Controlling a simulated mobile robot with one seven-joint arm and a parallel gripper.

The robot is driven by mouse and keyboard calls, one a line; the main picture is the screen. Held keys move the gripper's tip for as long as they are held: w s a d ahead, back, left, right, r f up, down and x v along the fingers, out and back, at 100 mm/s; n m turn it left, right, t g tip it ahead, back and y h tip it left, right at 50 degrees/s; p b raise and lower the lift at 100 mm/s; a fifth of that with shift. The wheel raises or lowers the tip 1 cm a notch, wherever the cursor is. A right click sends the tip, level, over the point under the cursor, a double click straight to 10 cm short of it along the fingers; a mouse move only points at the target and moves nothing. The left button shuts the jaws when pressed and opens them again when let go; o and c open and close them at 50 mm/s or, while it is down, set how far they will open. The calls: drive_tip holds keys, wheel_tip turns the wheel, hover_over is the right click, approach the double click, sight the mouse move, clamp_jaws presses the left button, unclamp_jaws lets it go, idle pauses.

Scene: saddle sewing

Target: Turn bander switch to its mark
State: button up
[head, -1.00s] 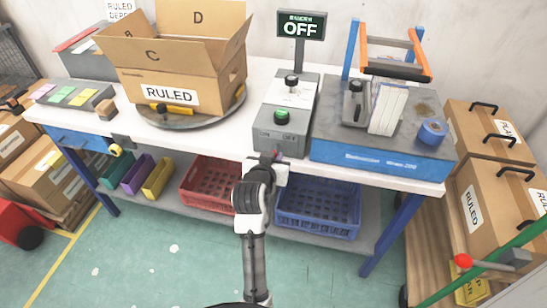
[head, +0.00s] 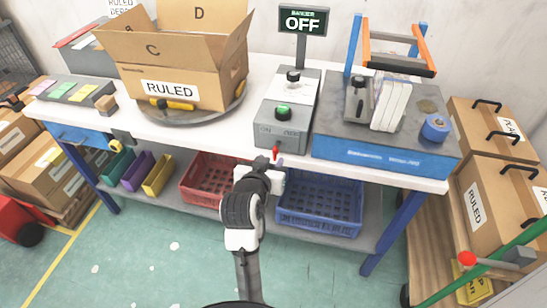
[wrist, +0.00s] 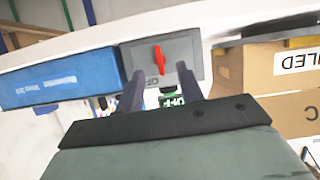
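The bander (head: 283,120) is a grey box on the bench with a green button and a black knob on top. Its red switch (head: 276,152) is on the front face, beside an "ON" label. In the wrist view the red switch (wrist: 158,59) shows upside down with part of an "OFF" label near it. The sign (head: 300,22) above the bander reads "OFF". My gripper (head: 272,165) is just in front of and below the switch. In the wrist view my gripper (wrist: 160,84) is open, its two fingers apart on either side of the switch's line, with nothing between them.
A blue-fronted machine (head: 385,155) stands right of the bander. A cardboard box (head: 185,75) sits on a turntable to the left. The white bench edge (head: 350,172) runs below the switch, with a blue crate (head: 320,205) and a red crate (head: 212,180) underneath.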

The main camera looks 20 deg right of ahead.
drive_tip(key=p+v, duration=0.6)
idle(0.7)
